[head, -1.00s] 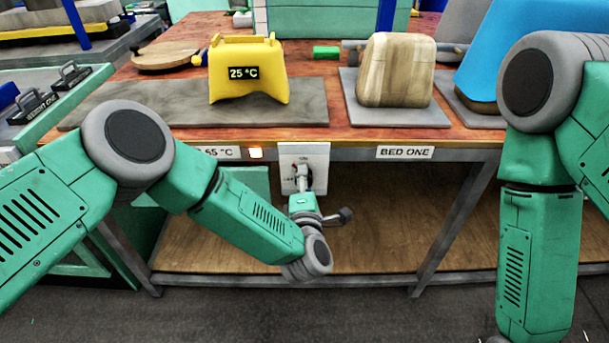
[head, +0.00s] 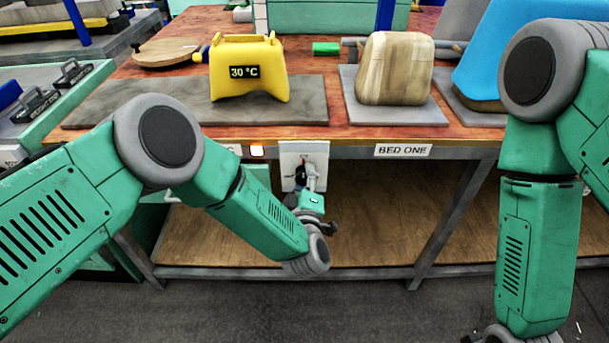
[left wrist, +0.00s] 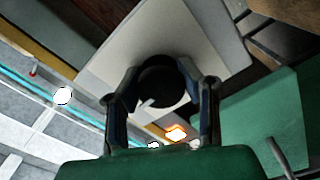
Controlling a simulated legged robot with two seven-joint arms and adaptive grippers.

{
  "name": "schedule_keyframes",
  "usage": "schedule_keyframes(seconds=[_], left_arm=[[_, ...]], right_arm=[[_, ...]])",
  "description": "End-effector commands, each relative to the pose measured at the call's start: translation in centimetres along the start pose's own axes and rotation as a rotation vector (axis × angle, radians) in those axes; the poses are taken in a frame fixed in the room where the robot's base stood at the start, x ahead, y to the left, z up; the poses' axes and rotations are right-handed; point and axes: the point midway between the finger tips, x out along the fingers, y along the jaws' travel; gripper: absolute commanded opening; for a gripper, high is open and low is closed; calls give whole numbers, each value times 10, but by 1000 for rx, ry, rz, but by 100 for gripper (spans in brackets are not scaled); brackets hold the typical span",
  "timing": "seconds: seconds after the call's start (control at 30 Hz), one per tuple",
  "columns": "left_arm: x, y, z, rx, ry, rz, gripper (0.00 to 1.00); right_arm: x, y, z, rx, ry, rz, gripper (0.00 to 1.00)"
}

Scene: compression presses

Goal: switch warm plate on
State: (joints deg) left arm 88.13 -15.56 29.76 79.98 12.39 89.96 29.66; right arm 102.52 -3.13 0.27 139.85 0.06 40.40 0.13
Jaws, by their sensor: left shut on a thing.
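The white switch panel (head: 303,152) is on the bench's front edge, and its black knob (left wrist: 163,82) shows in the left wrist view with a white pointer mark. My left gripper (head: 308,184) is at the panel; in the left wrist view its two fingers (left wrist: 160,90) are shut on the knob from both sides. An orange lamp (head: 257,151) glows left of the panel. The grey plate (head: 100,114) lies on the bench above, bearing a yellow block (head: 265,80) whose display reads 30 °C. My right gripper (head: 490,336) is mostly cut off at the bottom edge.
A wooden block (head: 396,70) stands on a grey slab right of the yellow one, above a "BED ONE" label (head: 403,150). A blue block (head: 510,60) is farther right. Bench legs and a wooden lower shelf (head: 380,220) lie below the panel.

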Motion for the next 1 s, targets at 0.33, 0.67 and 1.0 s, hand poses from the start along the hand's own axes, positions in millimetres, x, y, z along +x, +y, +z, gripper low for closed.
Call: schedule_keyframes(seconds=[0.33, 0.67, 1.0], left_arm=[[-7, -5, 8, 32, -22, -12, 3], [-6, -5, 8, 31, -20, -12, 55], [-6, -3, 3, 29, -10, -6, 55]], right_arm=[[0, 0, 0, 0, 0, 0, 31], [0, 0, 0, 0, 0, 0, 31], [-1, 0, 2, 0, 2, 1, 31]])
